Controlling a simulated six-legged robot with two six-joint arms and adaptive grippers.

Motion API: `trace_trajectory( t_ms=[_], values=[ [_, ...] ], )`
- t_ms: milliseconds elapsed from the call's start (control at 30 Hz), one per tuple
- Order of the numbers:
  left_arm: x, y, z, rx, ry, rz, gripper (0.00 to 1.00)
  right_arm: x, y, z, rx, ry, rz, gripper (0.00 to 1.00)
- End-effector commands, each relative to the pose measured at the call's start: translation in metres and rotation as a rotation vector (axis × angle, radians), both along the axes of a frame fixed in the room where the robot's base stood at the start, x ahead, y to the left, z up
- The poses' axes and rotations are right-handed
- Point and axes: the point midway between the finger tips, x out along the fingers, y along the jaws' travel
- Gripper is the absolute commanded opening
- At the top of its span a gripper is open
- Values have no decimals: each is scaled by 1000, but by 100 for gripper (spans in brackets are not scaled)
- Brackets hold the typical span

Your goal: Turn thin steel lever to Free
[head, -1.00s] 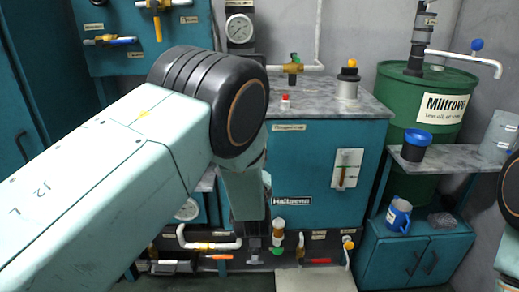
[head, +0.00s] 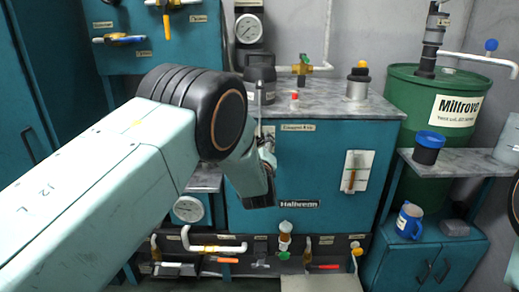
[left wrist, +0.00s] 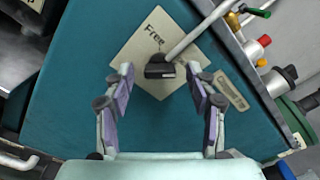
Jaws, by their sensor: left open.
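The thin steel lever (left wrist: 200,32) shows in the left wrist view as a pale rod slanting up and right from a dark block (left wrist: 160,68). It is mounted on a cream plate (left wrist: 133,48) marked "Free" on the teal cabinet (left wrist: 80,120). The rod points away from the printed word. My left gripper (left wrist: 159,73) is open, its two fingers on either side of the dark block with nothing held. In the head view the left gripper (head: 266,165) is at the cabinet front, and my arm hides part of it. My right gripper is not in view.
A second lever plate (head: 357,172) is on the cabinet front, right of my gripper. Pipes and coloured valve handles (head: 323,267) run along the bottom. Bottles and a black-topped can (head: 358,82) stand on the grey top. A green drum (head: 440,110) is at right.

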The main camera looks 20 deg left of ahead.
Motion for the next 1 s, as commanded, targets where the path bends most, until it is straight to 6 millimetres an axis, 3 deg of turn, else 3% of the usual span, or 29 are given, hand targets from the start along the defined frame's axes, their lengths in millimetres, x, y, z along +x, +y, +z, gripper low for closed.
trace_trajectory(
  t_ms=[233, 867, 1000],
  values=[
    [1, 0, 0, 0, 1, 1, 57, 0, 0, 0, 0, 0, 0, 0],
    [0, 0, 0, 0, 1, 1, 3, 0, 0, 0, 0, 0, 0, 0],
    [0, 0, 0, -4, 0, 1, 2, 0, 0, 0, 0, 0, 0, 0]
  ],
)
